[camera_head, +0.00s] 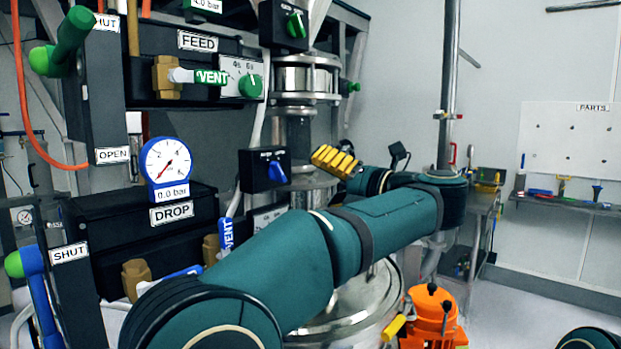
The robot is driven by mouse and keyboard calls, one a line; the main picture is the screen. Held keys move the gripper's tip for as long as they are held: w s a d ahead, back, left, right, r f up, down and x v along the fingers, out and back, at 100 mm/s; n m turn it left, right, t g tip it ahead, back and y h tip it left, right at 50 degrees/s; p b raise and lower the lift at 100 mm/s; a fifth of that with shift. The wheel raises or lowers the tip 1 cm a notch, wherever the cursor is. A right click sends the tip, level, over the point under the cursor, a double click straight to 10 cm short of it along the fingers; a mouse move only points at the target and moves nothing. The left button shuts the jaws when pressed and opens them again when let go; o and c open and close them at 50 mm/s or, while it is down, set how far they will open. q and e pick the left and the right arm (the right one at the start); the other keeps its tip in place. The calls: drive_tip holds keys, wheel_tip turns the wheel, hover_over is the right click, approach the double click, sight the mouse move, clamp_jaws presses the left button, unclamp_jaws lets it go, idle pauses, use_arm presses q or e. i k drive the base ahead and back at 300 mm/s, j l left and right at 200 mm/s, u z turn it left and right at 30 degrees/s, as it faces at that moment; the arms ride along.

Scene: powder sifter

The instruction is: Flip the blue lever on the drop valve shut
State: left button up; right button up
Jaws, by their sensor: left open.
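The blue lever (38,290) with a green ball end is at the lower left of the head view. Its ball end is beside the SHUT label (69,253), and its lower end runs out of the picture. The black DROP box (130,230) is to its right, with a blue-rimmed gauge (167,170) on top. My left gripper (337,161), with yellow pads, is open and empty in front of the sifter column, well right of the lever. Its fingers are only partly visible. My left arm covers the lower middle of the view. My right gripper is out of view.
A green lever (65,42) stands by the FEED box (185,65) above. Blue and green VENT handles (227,233) and a blue-knobbed control box (265,170) project nearby. A steel drum (375,300) and orange device (432,315) stand behind my arm. Floor at right is mostly clear.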

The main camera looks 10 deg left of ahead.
sight(26, 262)
drive_tip(key=k+l, duration=0.15)
drive_tip(key=l, duration=0.15)
drive_tip(key=k+l, duration=0.15)
drive_tip(key=l, duration=0.2)
drive_tip(key=k+l, duration=0.1)
drive_tip(key=l, duration=0.2)
drive_tip(key=k+l, duration=0.15)
drive_tip(key=l, duration=0.15)
